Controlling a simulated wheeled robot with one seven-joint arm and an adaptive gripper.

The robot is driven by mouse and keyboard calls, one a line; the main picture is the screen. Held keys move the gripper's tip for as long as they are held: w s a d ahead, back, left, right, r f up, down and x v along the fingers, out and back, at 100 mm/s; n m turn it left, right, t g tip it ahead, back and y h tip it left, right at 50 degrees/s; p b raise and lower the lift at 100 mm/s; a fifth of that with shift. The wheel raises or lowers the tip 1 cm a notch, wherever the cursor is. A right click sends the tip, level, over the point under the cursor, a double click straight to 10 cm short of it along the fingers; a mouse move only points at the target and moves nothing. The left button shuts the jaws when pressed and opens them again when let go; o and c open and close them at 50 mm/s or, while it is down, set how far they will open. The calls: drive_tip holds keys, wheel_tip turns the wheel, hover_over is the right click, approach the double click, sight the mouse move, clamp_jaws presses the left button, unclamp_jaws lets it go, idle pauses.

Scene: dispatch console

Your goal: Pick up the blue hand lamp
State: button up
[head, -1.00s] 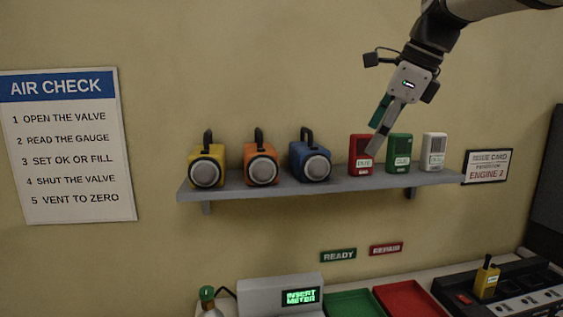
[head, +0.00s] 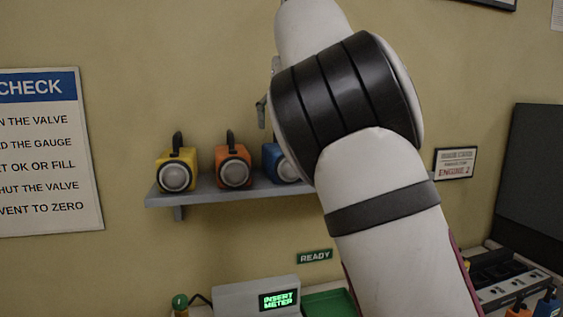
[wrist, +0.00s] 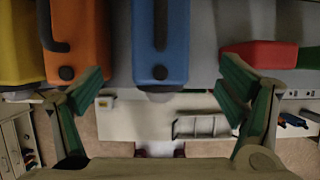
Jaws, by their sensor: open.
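The blue hand lamp (head: 271,163) stands on the wall shelf, right of the orange lamp. In the head view my arm hides its right part and its handle. In the wrist view the blue lamp (wrist: 175,45) is seen from above, with its dark handle along the top. My gripper (wrist: 162,76) is open and empty, with one green-padded finger on each side of the lamp's near end. The left fingertip is close to the orange lamp. I cannot tell how high the fingers are above the lamp. The head view hides my gripper behind the arm.
The orange lamp (head: 233,162) and yellow lamp (head: 177,165) stand left on the shelf (head: 205,191). A red unit (wrist: 258,52) is close to the right finger in the wrist view. Below are the meter console (head: 240,298) and a green tray (head: 325,302).

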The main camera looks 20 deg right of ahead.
sight(275, 164)
drive_tip(key=p+x, duration=0.2)
drive_tip(key=x, duration=0.9)
drive_tip(key=shift+w+f, duration=0.15)
drive_tip(key=shift+w, duration=0.1)
drive_tip(key=c, duration=1.8)
